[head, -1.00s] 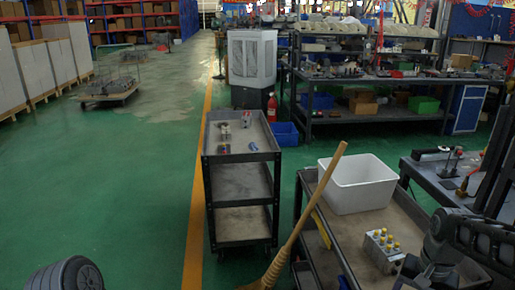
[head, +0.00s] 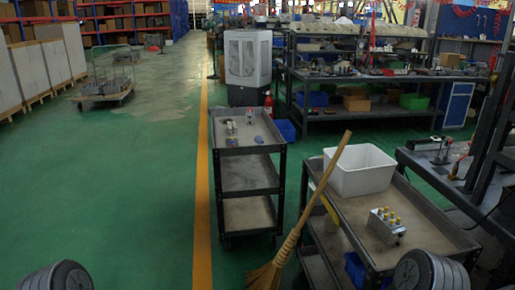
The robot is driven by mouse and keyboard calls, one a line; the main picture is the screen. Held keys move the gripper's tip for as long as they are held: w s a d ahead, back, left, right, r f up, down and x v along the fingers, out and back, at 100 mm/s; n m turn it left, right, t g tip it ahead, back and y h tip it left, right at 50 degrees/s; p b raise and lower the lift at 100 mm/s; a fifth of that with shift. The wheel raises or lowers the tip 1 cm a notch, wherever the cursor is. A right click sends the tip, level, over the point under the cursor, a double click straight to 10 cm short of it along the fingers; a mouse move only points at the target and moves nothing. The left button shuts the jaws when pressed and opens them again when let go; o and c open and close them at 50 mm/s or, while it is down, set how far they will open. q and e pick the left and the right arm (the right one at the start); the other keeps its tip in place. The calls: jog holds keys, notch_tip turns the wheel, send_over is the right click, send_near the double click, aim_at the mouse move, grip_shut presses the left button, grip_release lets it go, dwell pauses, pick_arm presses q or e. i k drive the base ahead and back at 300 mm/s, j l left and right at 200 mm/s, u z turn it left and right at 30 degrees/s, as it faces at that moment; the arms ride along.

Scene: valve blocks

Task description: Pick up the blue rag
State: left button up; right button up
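No cloth is clearly recognisable as the blue rag. A small blue item (head: 259,140) lies on the top shelf of the three-tier cart (head: 246,176), at its right side; it is too small to tell whether it is cloth. Another blue thing (head: 355,268) shows low in the right cart, partly hidden, and I cannot tell what it is. Neither of my grippers is in view; only rounded grey parts of my arms show at the bottom left and bottom right corners.
The right cart (head: 446,228) carries a white bin (head: 358,180) and a valve block with yellow caps (head: 387,226). A broom (head: 290,240) leans against its left side. Workbenches stand behind.

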aim_at(258, 139)
jog(key=z, duration=1.05)
jog(key=i+j+z, duration=0.15)
jog(key=j+z, duration=0.3)
jog(key=j, duration=0.15)
jog(key=j+z, duration=0.4)
jog(key=j, duration=0.2)
jog(key=j+z, duration=0.45)
jog(key=j, duration=0.2)
jog(key=k+j+z, duration=0.1)
jog(key=j+z, duration=0.3)
jog(key=j, duration=0.2)
jog(key=k+j, duration=0.1)
jog(key=j, duration=0.3)
jog(key=k+j, duration=0.1)
jog(key=j, duration=0.25)
jog(key=k+j+z, duration=0.1)
jog(key=j, duration=0.3)
jog(key=k+j, duration=0.15)
jog(key=j, duration=0.25)
jog(key=k+j, duration=0.15)
jog(key=j, duration=0.2)
jog(key=k+j+z, duration=0.1)
jog(key=j, duration=0.3)
jog(key=k+j, duration=0.15)
jog(key=j, duration=0.2)
jog(key=k+j, duration=0.15)
jog(key=j, duration=0.2)
